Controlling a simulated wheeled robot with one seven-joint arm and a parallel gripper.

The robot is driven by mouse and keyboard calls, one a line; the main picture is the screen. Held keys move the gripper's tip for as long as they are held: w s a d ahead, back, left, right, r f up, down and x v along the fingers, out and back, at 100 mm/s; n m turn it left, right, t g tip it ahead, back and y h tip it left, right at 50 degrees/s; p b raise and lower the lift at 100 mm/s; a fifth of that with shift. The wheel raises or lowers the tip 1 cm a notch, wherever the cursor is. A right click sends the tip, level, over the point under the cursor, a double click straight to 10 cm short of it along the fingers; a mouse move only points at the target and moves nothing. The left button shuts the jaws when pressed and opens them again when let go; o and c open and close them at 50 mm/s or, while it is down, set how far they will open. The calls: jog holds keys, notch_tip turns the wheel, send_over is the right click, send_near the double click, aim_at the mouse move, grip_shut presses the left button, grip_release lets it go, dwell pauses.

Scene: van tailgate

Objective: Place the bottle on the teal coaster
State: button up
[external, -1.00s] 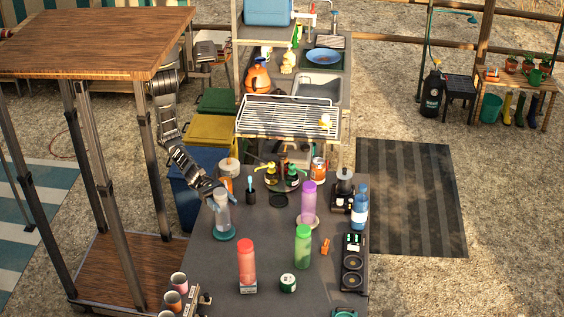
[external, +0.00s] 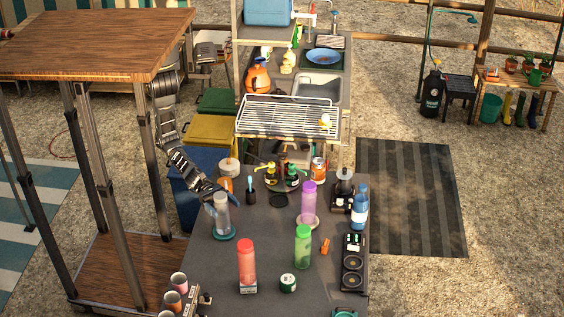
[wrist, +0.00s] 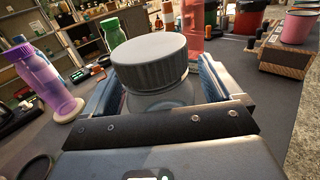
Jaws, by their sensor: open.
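A clear bottle (external: 223,216) with a grey cap stands upright on the teal coaster (external: 218,236) at the left side of the dark table. My gripper (external: 219,201) is at the bottle's upper part. In the wrist view, the grey cap (wrist: 150,62) and the clear shoulder below it are between my open fingers (wrist: 158,88), with one finger on each side. I cannot tell whether the fingers touch the bottle. The bottle's lower part and the coaster are hidden in the wrist view.
A red bottle (external: 247,262), a green bottle (external: 302,247) and a purple bottle (external: 308,198) stand nearby. A black coaster (external: 279,200) lies bare behind. A blue bottle (external: 360,206) is near the right edge. Cups (external: 178,282) are at front left. Table between the bottles is clear.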

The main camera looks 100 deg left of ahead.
jog(key=b+v, duration=0.2)
jog(key=v, duration=0.5)
jog(key=shift+s+a, duration=0.25)
jog(key=shift+w+r, duration=0.1)
jog(key=shift+r, duration=0.1)
